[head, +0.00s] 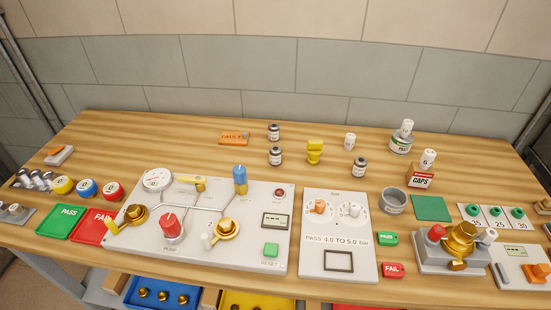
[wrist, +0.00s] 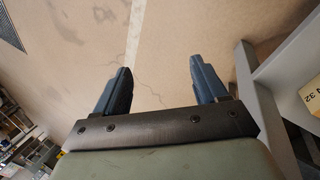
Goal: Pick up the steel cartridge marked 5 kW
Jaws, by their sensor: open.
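Several small cylinders stand upright toward the back of the wooden bench in the head view. Three are steel-coloured with dark and pale bands: a rear steel cylinder (head: 273,132), a middle steel cylinder (head: 276,156) in front of it, and a right steel cylinder (head: 360,167). Their markings are too small to read, so I cannot tell which is marked 5 kW. My gripper (wrist: 158,72) shows only in the wrist view, with its two dark blue fingers apart and nothing between them. Behind it is bare floor. No cartridge shows in that view.
A yellow fitting (head: 314,152) stands between the steel cylinders, and a white cylinder (head: 350,141) stands behind the right one. A valve panel (head: 200,255) and a dial panel (head: 338,235) fill the front. A grey leg-like post (wrist: 255,85) is right of my gripper.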

